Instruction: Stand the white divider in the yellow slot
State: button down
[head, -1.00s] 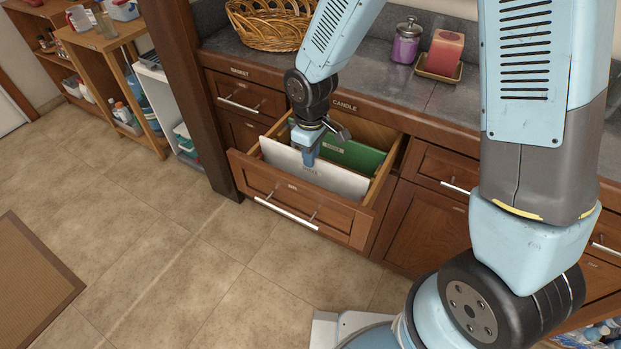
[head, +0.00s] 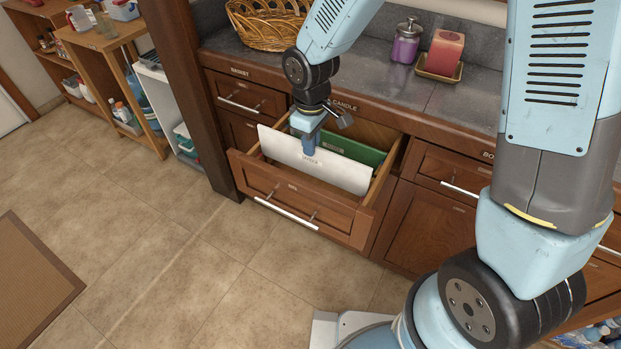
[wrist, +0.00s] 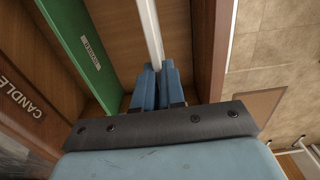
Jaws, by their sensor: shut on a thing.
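The white divider (head: 341,170) is upright and slightly tilted in the open drawer, its left end higher than its right. My gripper (head: 309,150) is shut on the middle of its top edge. In the wrist view the divider (wrist: 150,35) is a thin white edge between the blue fingertips of my gripper (wrist: 156,72). The green divider (head: 365,156) stands behind it in the drawer, apart from it; it also shows at the left in the wrist view (wrist: 78,45).
The open drawer (head: 290,203) juts out from the counter, with its front panel close in front of the white divider. A basket (head: 268,22), a purple jar (head: 405,42) and a candle (head: 445,52) stand on the counter above. The floor in front is clear.

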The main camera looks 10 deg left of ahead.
jog(key=shift+r, duration=2.2)
jog(key=shift+s+r, duration=0.1)
jog(key=shift+s, duration=0.05)
